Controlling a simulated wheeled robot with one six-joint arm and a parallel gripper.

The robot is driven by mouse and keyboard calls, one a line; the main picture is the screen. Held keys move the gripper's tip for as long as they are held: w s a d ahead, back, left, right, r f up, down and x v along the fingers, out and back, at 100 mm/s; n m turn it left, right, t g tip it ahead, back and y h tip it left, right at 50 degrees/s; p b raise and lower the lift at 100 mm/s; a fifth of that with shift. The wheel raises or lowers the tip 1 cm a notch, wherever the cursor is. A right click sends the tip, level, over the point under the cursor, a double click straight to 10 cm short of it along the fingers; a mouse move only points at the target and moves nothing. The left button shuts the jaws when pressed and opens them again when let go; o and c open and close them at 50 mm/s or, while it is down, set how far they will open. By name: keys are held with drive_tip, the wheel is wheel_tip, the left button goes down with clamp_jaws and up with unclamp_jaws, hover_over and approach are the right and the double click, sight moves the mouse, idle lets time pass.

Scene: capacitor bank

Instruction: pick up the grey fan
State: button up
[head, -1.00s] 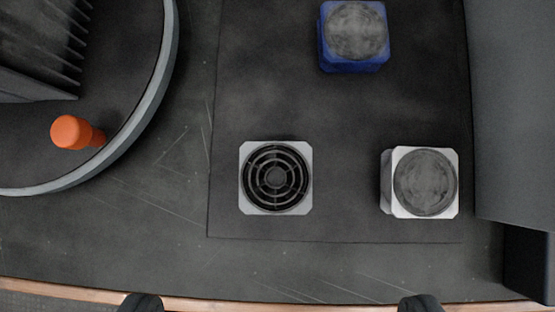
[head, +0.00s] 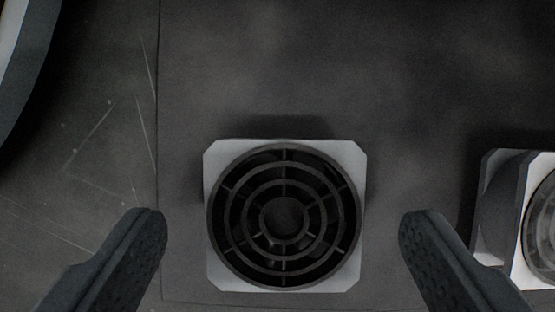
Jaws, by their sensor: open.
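The grey fan (head: 216,156) is a square light-grey frame with cut corners and a black round grille. It lies grille up on the dark mat, at the lower middle of the head view. My gripper (head: 281,220) is open and empty. One finger is to the left of the fan and the other to its right, with a gap on both sides. I cannot tell how far the fingertips are above the mat.
A second light-grey block with a round grey top (head: 508,222) stands to the right, close to my right finger. The dark mat (head: 400,70) is clear behind the fan. A curved grey rim (head: 22,60) shows at the upper left.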

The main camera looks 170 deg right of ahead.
drive_tip(key=shift+x, duration=0.9)
drive_tip(key=c, duration=1.1)
